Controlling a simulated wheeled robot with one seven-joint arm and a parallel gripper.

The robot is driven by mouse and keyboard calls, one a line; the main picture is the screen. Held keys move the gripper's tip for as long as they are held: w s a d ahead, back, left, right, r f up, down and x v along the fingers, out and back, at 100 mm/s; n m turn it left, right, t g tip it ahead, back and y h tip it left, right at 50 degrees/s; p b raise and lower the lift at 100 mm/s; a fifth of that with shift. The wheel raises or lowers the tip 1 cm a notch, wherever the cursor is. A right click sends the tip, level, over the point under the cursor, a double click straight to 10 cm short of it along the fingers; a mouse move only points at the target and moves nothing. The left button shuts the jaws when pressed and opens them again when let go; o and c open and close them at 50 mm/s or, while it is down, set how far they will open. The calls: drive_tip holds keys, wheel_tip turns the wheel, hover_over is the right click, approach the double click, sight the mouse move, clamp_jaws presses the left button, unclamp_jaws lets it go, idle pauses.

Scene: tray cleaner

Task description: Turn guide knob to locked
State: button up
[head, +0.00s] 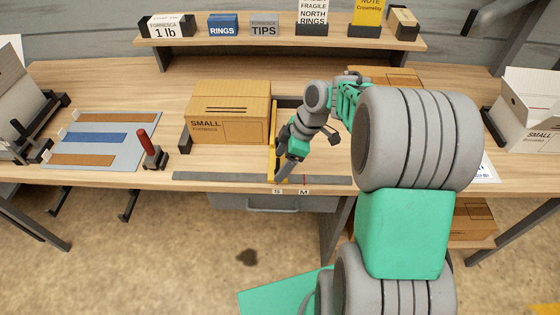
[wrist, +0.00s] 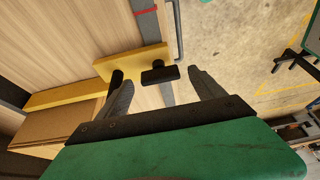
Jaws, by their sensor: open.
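The yellow guide (head: 272,135) stands upright along the right side of the small cardboard box (head: 228,128). In the wrist view the guide's yellow plate (wrist: 133,62) carries a black knob (wrist: 160,73) with a bar-shaped handle. My gripper (wrist: 162,88) is open, with one finger on either side of the knob and the knob a little beyond or between the tips; I cannot tell whether they touch. In the head view my gripper (head: 284,172) is at the guide's front end and hides the knob there. I cannot read a locked mark.
A grey rail (head: 215,177) with S and M labels runs along the table's front edge. A red-handled lever (head: 147,146) and a striped mat (head: 98,138) lie to the left. A shelf (head: 280,42) with labelled holders stands behind. A white carton (head: 530,108) is at right.

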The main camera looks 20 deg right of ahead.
drive_tip(key=shift+a+f, duration=0.2)
drive_tip(key=shift+f, duration=0.35)
drive_tip(key=shift+c, duration=0.6)
drive_tip(key=c, duration=1.2)
drive_tip(key=shift+c, duration=0.2)
